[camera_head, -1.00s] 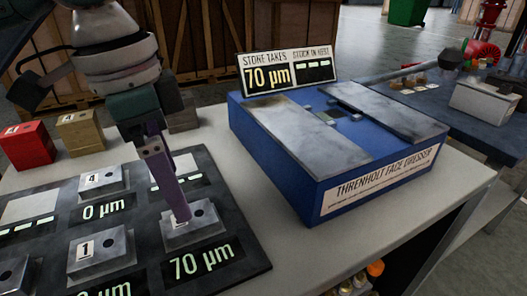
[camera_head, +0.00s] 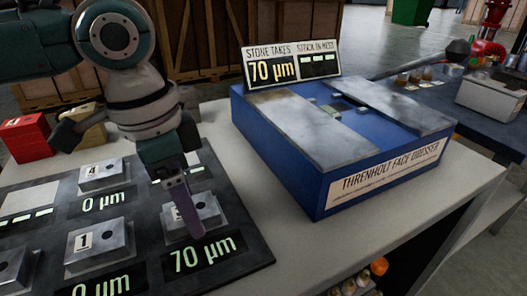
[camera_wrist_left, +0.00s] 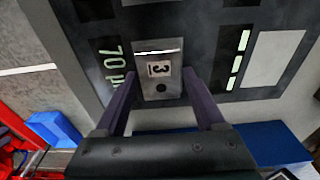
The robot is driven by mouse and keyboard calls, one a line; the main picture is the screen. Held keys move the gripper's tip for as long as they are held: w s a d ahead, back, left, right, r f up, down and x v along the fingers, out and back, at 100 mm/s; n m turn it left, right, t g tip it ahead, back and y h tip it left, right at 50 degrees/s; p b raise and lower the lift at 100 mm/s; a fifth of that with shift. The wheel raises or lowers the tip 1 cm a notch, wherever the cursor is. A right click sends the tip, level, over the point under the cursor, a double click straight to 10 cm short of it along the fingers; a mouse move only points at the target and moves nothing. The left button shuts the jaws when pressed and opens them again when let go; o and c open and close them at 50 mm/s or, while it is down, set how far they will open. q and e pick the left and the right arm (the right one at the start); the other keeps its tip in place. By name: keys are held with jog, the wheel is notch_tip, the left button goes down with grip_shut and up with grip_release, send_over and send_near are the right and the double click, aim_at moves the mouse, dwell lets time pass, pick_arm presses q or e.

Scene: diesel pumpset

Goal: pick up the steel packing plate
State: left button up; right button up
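A steel plate labelled 3 (camera_head: 208,207) lies on the dark display mat (camera_head: 240,238) beside a 70 µm readout. It also shows in the left wrist view (camera_wrist_left: 159,58), with its number and a round hole. My left gripper (camera_head: 190,212) is over this plate, pointing down. In the left wrist view my left gripper (camera_wrist_left: 160,82) is open, one purple finger on each side of the plate; I cannot tell whether they touch it. Similar plates 4 (camera_head: 103,176) and 1 (camera_head: 98,246) sit by 0 µm readouts. My right gripper is not in view.
A blue face dresser (camera_head: 320,175) stands right of the mat, with a sign (camera_head: 291,65) reading 70 µm behind it. A red block (camera_head: 25,138) and a tan block (camera_head: 88,125) stand behind the mat. The table strip before the dresser is clear.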

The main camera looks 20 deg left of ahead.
pick_arm(q)
grip_shut()
dwell(0.3)
jog(key=shift+r, duration=0.1)
notch_tip(320, 180, up, 20)
jog(key=p, duration=0.4)
dwell(0.4)
